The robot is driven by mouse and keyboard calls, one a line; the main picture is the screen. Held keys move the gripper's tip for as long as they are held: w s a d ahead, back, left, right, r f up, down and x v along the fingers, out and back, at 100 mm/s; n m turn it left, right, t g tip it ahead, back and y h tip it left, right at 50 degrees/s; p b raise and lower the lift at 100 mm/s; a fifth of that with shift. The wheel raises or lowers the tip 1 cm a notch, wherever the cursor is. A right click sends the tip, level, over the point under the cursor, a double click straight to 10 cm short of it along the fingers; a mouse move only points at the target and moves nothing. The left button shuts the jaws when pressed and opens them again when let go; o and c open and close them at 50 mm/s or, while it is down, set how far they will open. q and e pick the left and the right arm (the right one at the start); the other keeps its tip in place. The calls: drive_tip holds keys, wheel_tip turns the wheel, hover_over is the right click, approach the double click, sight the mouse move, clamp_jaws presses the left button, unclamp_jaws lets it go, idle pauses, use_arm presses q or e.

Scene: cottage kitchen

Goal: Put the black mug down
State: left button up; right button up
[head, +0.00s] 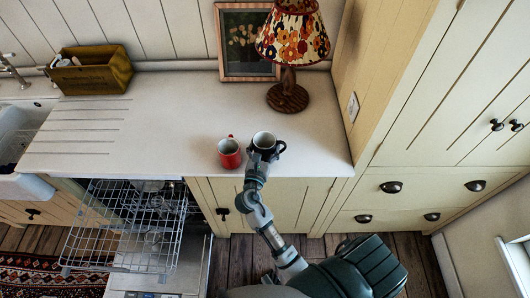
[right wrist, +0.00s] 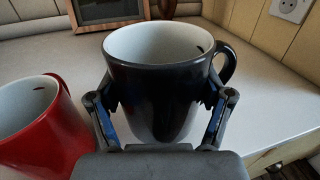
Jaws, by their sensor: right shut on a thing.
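The black mug (head: 265,141) is at the front of the pale counter (head: 185,122), upright, with its handle to the right. My right gripper (head: 257,157) is shut on it from the front. In the right wrist view the fingers (right wrist: 160,110) clasp both sides of the black mug (right wrist: 155,85), which has a pale inside. I cannot tell whether its base touches the counter. A red mug (head: 229,154) stands just left of it, and also shows at the left of the right wrist view (right wrist: 40,130). My left gripper is out of view.
A lamp (head: 289,95) with a floral shade and a framed picture (head: 247,45) stand behind the mugs. A wooden box (head: 95,72) is at the back left. The dishwasher rack (head: 120,225) is pulled out below the counter. The counter's middle is clear.

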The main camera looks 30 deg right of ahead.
sight(268, 146)
wheel_tip(268, 146, down, 3)
drive_tip(key=shift+a+r+b, duration=0.1)
drive_tip(key=shift+b, duration=0.25)
drive_tip(key=shift+f, duration=0.3)
drive_tip(key=shift+d, duration=0.35)
drive_tip(key=o, duration=1.3)
drive_tip(key=shift+d, duration=0.15)
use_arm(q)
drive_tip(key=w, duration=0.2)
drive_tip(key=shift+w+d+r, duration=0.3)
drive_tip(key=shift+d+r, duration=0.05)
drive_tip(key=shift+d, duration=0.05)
use_arm(e)
drive_tip(key=shift+o, duration=0.2)
drive_tip(key=shift+a, duration=0.25)
